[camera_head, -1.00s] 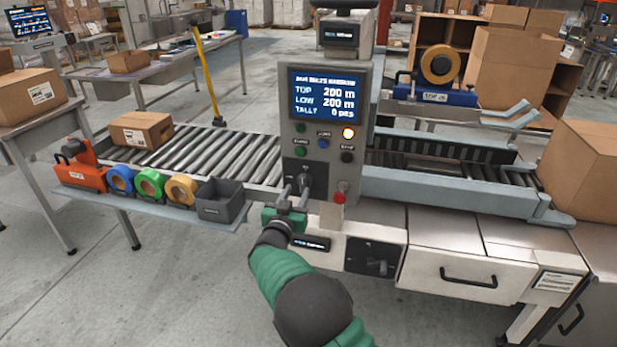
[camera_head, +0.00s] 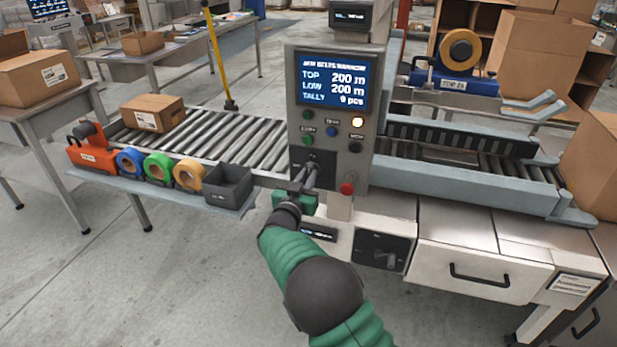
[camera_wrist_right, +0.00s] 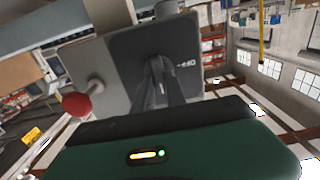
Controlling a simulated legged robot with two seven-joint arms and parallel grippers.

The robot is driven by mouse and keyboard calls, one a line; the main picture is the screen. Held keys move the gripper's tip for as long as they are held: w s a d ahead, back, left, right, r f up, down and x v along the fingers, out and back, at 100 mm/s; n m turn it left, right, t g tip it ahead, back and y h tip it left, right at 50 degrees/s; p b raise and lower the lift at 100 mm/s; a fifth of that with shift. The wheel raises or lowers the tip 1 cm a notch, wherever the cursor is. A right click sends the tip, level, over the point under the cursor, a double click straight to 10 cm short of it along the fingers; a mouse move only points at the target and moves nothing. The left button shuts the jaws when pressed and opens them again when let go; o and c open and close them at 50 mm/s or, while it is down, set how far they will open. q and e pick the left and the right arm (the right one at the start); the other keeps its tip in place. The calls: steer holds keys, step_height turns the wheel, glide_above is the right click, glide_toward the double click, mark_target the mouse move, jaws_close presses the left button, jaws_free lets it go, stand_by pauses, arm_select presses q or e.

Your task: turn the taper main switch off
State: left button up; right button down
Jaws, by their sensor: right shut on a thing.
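The taper's grey control panel (camera_head: 292,100) stands at the centre with a lit blue screen (camera_head: 333,80). A black switch plate (camera_head: 325,160) is low on its left side, and it also shows in the wrist view (camera_wrist_right: 125,60). My right gripper (camera_head: 310,176) reaches up to this plate. Its fingers (camera_wrist_right: 162,82) are shut on the switch knob, which they mostly hide. I cannot read the knob's angle. A red button (camera_head: 347,189) sits just right of the fingers and also shows in the wrist view (camera_wrist_right: 77,105). My left gripper is not in view.
A second black rotary switch (camera_head: 382,250) is on the white base below. A grey bin (camera_head: 228,187), coloured tape rolls and a red tape dispenser (camera_head: 90,150) lie on the shelf at left. A carton (camera_head: 153,112) sits on the rollers (camera_head: 235,140). A white drawer (camera_head: 480,270) is at right.

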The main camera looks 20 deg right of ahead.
steer(key=shift+a+p, duration=0.1)
steer(key=shift+p, duration=0.2)
steer(key=n+p, duration=0.6)
steer(key=p, duration=0.3)
steer(key=shift+w+r+n, duration=0.1)
steer(key=shift+n, duration=0.2)
steer(key=shift+a+n+p, duration=0.1)
steer(key=shift+n+p, duration=0.3)
steer(key=shift+p, duration=0.15)
steer(key=n, duration=0.1)
steer(key=n+p, duration=0.1)
steer(key=n, duration=0.1)
steer(key=n+p, duration=0.1)
steer(key=shift+f+n, duration=0.25)
steer(key=shift+n, duration=0.05)
steer(key=n+p, duration=0.1)
steer(key=n, duration=0.1)
steer(key=shift+f+n, duration=0.1)
steer(key=shift+n, duration=0.2)
steer(key=shift+a+f+n+p, duration=0.15)
steer(key=shift+n+p, duration=0.35)
steer(key=shift+n, duration=1.1)
steer(key=shift+f, duration=0.1)
